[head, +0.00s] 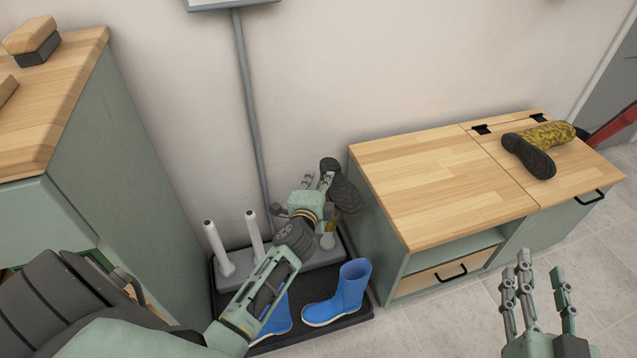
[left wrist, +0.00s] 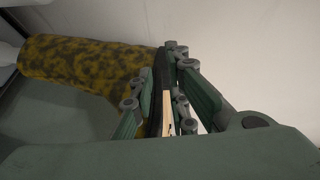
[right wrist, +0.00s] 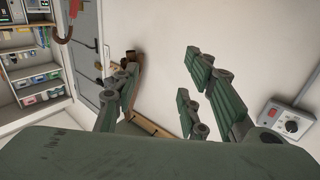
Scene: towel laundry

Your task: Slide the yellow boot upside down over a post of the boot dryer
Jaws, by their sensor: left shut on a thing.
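A mottled yellow boot with a dark sole (head: 340,186) is held upside down, sole up, over the right part of the boot dryer. Its shaft also fills the left of the left wrist view (left wrist: 85,68). My left gripper (head: 318,182) is shut on this boot at its foot and sole. The boot dryer (head: 297,257) has a grey base with pale upright posts; two bare ones (head: 215,248) (head: 254,236) stand at left. A pale post part (head: 328,241) shows below the held boot; I cannot tell whether the shaft surrounds it. My right gripper (head: 538,285) is open and empty.
A second mottled yellow boot (head: 556,134) lies on the wooden-topped bench (head: 420,185). Blue boots (head: 345,290) stand on the black tray (head: 360,311) before the dryer. A green cabinet (head: 130,160) stands left. A grey pole (head: 250,110) rises behind the dryer.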

